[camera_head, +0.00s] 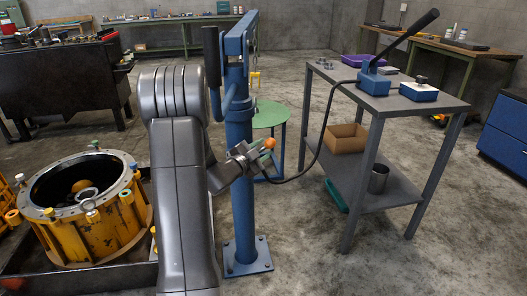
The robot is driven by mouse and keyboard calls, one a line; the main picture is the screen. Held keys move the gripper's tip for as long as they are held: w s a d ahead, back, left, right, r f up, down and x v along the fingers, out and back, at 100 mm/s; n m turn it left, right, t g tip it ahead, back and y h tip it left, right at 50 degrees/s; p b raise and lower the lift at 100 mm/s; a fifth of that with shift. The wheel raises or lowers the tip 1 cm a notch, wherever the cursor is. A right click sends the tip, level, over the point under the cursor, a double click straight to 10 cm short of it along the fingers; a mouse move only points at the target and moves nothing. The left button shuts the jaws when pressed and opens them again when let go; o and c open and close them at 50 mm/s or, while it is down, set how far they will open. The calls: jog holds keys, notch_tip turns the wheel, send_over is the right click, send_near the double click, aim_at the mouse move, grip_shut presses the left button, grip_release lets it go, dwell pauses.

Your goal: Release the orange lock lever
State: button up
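An orange rounded knob (268,143), which looks like the end of the lock lever, shows just right of the blue post (239,190). My gripper (256,156) is at the post, its fingers close beside or around the orange knob. The fingers are small and partly overlap the parts there, so I cannot tell whether they touch it or are open or shut. The lever's shaft and pivot are hidden behind my gripper.
A yellow transmission housing (95,215) stands in a dark tray at left. A black hose (318,150) runs from the blue hand pump (374,80) on the grey cart (345,90) toward the post. A green round stool (268,112) stands behind. Floor at front right is clear.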

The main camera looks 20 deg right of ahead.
jog(key=shift+w+d, duration=0.25)
jog(key=shift+d, duration=0.15)
jog(key=shift+c, duration=0.2)
grip_shut()
